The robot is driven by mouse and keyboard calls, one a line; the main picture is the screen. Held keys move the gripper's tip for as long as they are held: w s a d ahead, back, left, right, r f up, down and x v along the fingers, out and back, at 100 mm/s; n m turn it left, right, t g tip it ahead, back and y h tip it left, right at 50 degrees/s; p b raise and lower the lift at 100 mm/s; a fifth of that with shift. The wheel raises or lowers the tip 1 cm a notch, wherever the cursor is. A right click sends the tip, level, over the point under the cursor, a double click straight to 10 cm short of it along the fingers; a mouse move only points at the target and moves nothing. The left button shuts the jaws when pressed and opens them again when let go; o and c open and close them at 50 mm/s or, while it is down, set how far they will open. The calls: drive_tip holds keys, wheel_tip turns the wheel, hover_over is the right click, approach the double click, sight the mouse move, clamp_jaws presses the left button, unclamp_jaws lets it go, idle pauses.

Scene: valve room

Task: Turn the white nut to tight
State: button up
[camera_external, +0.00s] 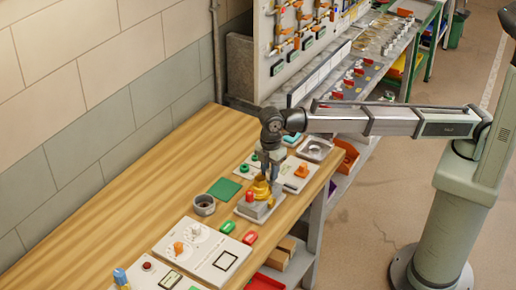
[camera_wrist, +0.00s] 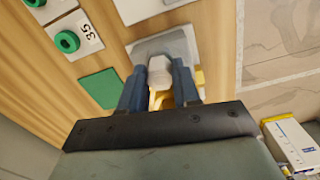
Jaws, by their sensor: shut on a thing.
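The white nut (camera_wrist: 160,68) shows between the two blue fingers of my gripper (camera_wrist: 158,78) in the wrist view. My gripper is shut on it, with one finger on each side. Part of a yellow body (camera_wrist: 190,82) shows beside the fingers. In the external view my gripper (camera_external: 269,167) points down over the yellow fitting (camera_external: 262,189), which stands on a grey base plate (camera_external: 259,209). There the nut is hidden by the fingers. Any tightness marking is not visible.
A red knob (camera_external: 250,197) stands by the fitting. A panel with an orange knob (camera_external: 302,171) is close on the right. The wooden bench (camera_external: 135,205) is clear toward the wall.

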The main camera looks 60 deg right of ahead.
drive_tip(key=m, duration=0.5)
drive_tip(key=shift+m, duration=0.3)
drive_tip(key=m, duration=0.4)
drive_tip(key=shift+m, duration=0.7)
drive_tip(key=o, duration=1.1)
drive_tip(key=shift+c, duration=0.2)
